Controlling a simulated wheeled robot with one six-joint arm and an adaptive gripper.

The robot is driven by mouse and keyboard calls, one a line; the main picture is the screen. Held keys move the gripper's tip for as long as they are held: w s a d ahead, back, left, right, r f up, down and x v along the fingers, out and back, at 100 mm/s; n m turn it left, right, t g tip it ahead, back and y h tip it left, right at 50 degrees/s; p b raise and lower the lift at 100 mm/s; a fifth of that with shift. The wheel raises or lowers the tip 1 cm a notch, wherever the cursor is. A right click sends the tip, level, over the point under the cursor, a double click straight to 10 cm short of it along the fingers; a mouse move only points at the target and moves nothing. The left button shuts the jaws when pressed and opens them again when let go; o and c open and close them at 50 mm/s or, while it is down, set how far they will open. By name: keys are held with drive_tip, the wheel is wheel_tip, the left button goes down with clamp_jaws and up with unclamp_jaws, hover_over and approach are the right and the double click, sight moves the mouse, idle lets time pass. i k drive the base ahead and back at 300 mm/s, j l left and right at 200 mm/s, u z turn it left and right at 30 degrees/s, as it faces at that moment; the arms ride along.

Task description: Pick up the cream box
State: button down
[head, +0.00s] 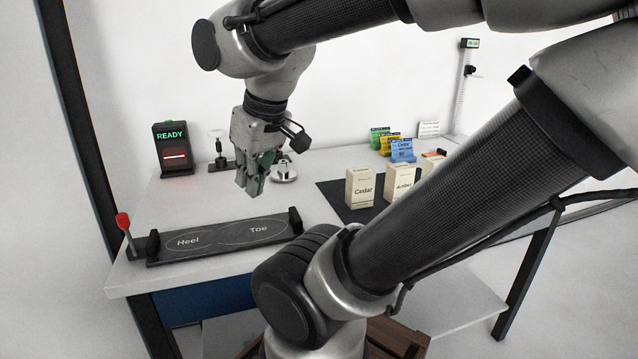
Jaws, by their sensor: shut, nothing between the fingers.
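The left cream box (360,187) has a dark label that seems to read Cedar. The right cream box (398,184) has a label that seems to read Amber, and my arm hides part of its right side. My gripper (250,186) points down over the left half of the table, well left of both boxes and apart from them. Its fingers are shut and hold nothing.
A black tray marked Heel and Toe (213,237) lies at the front left, beside a red-topped lever (124,222). A box reading READY (172,150) stands at the back left. Green, yellow and blue packets (402,150) stand behind the boxes. A tall gauge (461,90) stands at the back right.

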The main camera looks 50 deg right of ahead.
sight(360, 181)
drive_tip(key=z, duration=1.65)
